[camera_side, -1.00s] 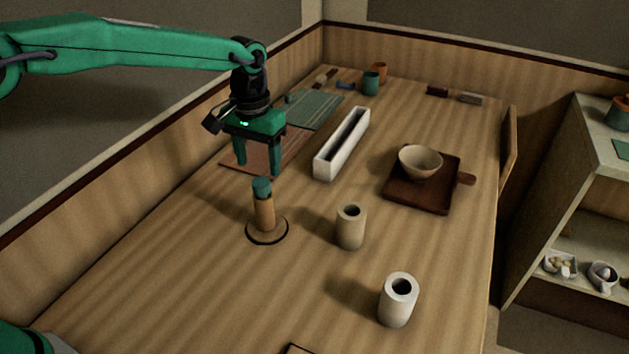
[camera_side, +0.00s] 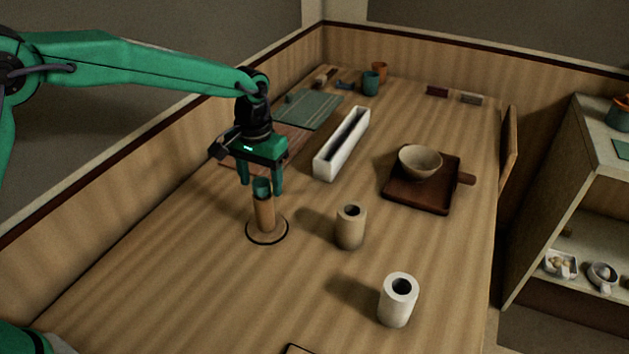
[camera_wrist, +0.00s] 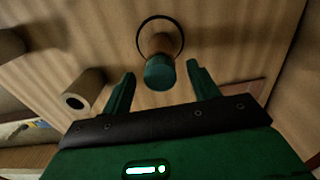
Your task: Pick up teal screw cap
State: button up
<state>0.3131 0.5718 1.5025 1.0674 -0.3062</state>
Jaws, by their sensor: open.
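The teal screw cap (camera_side: 262,187) sits on top of an upright tan cylinder (camera_side: 265,214), which stands on a round dark-rimmed base (camera_side: 266,231). My gripper (camera_side: 262,188) is open, with its fingers on either side of the cap in the side view. In the wrist view the cap (camera_wrist: 160,74) shows between and slightly beyond the fingertips of my gripper (camera_wrist: 160,72), with a gap on each side. Whether the fingers touch the cap cannot be told from the side view.
A tan hollow cylinder (camera_side: 351,228) and a white one (camera_side: 398,300) stand to the right. A long white trough (camera_side: 342,146) lies behind. A bowl (camera_side: 420,161) rests on a dark tray (camera_side: 420,197). The table's front left is clear.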

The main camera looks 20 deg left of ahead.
aim_at(261, 183)
jog(key=shift+c, duration=0.4)
grip_shut()
jog(key=shift+r, duration=0.1)
jog(key=shift+r, duration=0.5)
notch_tip(261, 183, up, 3)
jog(key=shift+s+d+r, duration=0.1)
jog(key=shift+d+r, duration=0.05)
jog(key=s+d+r, duration=0.6)
jog(key=s+d, duration=0.1)
jog(key=s, duration=0.1)
jog(key=shift+s+d+r, duration=0.2)
jog(key=shift+s+r, duration=0.05)
jog(key=shift+s, duration=0.05)
